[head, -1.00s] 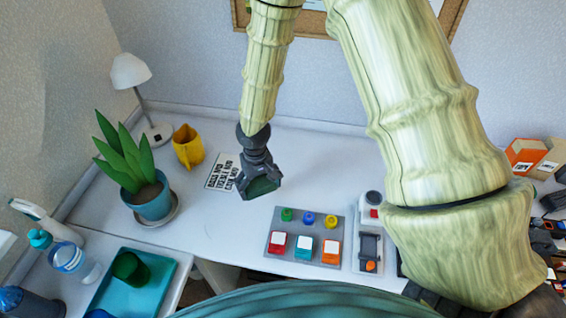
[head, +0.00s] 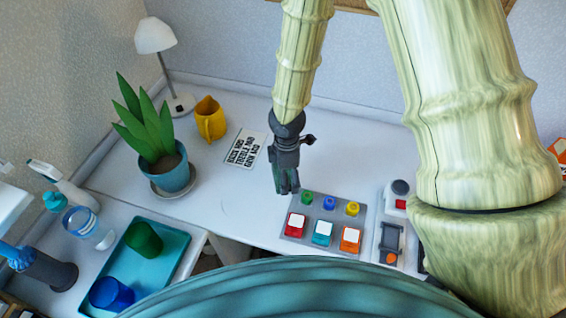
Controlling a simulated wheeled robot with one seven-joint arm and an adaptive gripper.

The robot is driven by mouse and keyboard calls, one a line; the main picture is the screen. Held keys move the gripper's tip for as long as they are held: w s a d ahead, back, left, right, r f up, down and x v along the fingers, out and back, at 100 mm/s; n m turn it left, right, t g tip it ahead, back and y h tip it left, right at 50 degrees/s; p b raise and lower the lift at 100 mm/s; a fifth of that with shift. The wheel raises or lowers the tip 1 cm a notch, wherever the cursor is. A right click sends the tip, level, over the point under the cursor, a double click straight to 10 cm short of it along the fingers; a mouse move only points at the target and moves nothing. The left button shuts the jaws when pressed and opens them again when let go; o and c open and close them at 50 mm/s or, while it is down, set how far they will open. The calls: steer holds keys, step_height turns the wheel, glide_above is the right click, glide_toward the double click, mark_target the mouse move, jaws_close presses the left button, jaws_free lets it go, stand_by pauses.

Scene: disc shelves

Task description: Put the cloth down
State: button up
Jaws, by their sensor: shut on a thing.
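My gripper (head: 287,188) points down over the white desk, between the printed card and the button panel. It is shut on a small dark green thing (head: 285,178), which looks like the cloth. The fingers hide most of it, and I cannot tell whether it touches the desk.
The button panel (head: 325,228) is close in front of my gripper, with a grey device (head: 390,240) to its right. A teal tray (head: 182,262) holds green and blue cups.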

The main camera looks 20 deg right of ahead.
steer(key=n, duration=0.2)
steer(key=s+f+n+b, duration=0.1)
steer(key=n, duration=0.2)
steer(key=shift+s+a+f, duration=0.1)
steer(key=shift+s, duration=0.1)
steer(key=n, duration=0.1)
steer(key=s+n, duration=0.1)
steer(key=n, duration=0.1)
steer(key=shift+a+f+b, duration=0.1)
steer(key=shift+b, duration=0.25)
steer(key=n, duration=0.2)
steer(key=s+n, duration=0.1)
steer(key=n, duration=0.1)
steer(key=shift+f+n, duration=0.15)
steer(key=shift+n, duration=0.15)
steer(key=w+d+p, duration=0.1)
steer(key=w, duration=0.4)
steer(key=w+d+f+p, duration=0.1)
steer(key=w, duration=0.4)
steer(key=w+d+p, duration=0.1)
steer(key=w+p, duration=0.1)
steer(key=w, duration=0.3)
steer(key=shift+d+f, duration=0.2)
steer(key=shift+w+f, duration=0.2)
steer(key=shift+f+p, duration=0.7)
steer(key=shift+f, duration=0.95)
steer(key=shift+f, duration=0.1)
steer(key=o, duration=1)
steer(key=shift+o, duration=0.2)
